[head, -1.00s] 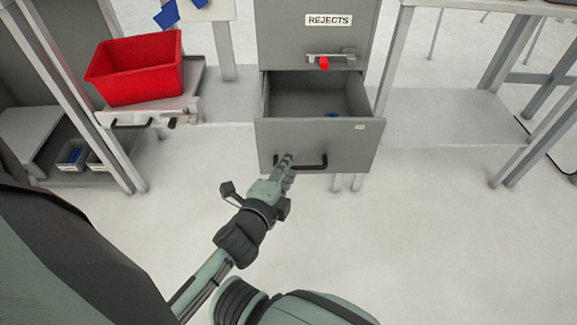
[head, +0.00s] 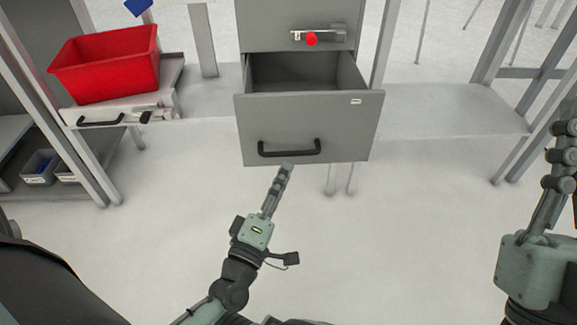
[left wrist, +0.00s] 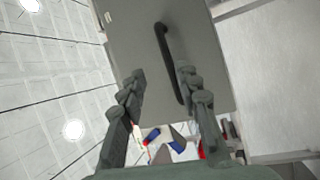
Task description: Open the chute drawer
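The grey chute drawer (head: 310,125) stands pulled out of the grey cabinet (head: 297,18), and its inside shows in the head view. Its black bar handle (head: 289,149) is on the front panel. My left gripper (head: 284,170) is just below the handle in the head view, apart from it. In the left wrist view the two fingers of my left gripper (left wrist: 162,75) are spread with nothing between them, and the handle (left wrist: 168,62) lies beyond them. My right gripper (head: 563,150) is at the right edge of the head view; its fingers show side-on.
A red knob (head: 312,39) on a latch is above the drawer. A red bin (head: 108,64) sits on a pull-out shelf at the left, with a black handle (head: 101,122) below it. Table legs stand at both sides. The floor in front is clear.

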